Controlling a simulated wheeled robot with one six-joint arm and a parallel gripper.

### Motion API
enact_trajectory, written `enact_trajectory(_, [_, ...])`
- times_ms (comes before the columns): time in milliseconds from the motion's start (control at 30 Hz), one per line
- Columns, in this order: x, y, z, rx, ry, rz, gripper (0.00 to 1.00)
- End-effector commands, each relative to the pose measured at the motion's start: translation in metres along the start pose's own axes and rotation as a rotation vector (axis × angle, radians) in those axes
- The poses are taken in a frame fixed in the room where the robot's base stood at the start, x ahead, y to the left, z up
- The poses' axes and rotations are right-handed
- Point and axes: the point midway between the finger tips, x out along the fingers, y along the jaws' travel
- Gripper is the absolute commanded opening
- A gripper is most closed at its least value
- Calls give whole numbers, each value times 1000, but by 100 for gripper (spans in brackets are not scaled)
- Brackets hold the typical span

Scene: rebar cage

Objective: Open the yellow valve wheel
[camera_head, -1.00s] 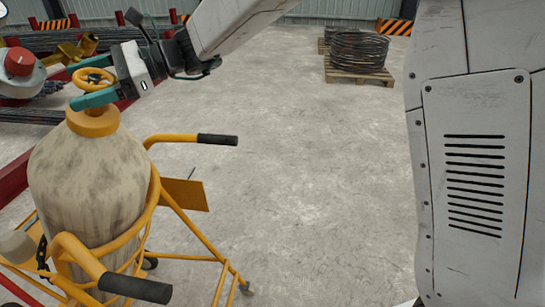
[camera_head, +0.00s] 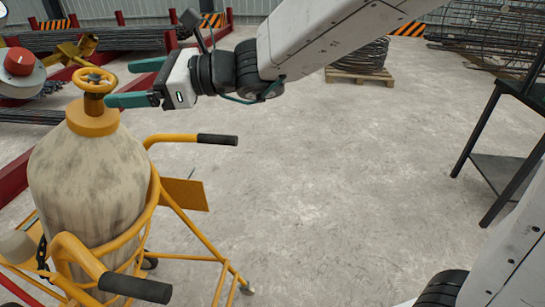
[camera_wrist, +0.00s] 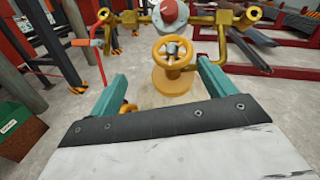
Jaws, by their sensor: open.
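The yellow valve wheel (camera_head: 93,79) sits on top of a worn, beige gas cylinder (camera_head: 90,175) with a yellow collar. In the wrist view the wheel (camera_wrist: 173,52) is upper centre, beyond and between the two teal fingers. My gripper (camera_head: 132,83) is open and empty, just right of the wheel in the head view, with its fingers pointing left toward it. It also shows in the wrist view (camera_wrist: 160,85). The fingers look apart from the wheel. The cylinder's lower part is partly hidden by its trolley.
A yellow trolley (camera_head: 185,218) with black-gripped handles holds the cylinder. A red knob (camera_head: 19,61) on a grey round body and yellow pipework stand left of the wheel. A wire coil on a pallet (camera_head: 360,74) and a dark rack (camera_head: 500,160) are right. The floor between is clear.

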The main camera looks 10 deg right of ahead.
Motion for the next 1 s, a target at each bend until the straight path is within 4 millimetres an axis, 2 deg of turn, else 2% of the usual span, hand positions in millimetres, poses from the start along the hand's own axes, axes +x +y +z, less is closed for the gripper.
enact_trajectory(467, [-76,56,-13,-460,193,233,82])
enact_trajectory(1000, [-166,104,-51,-860,423,510,82])
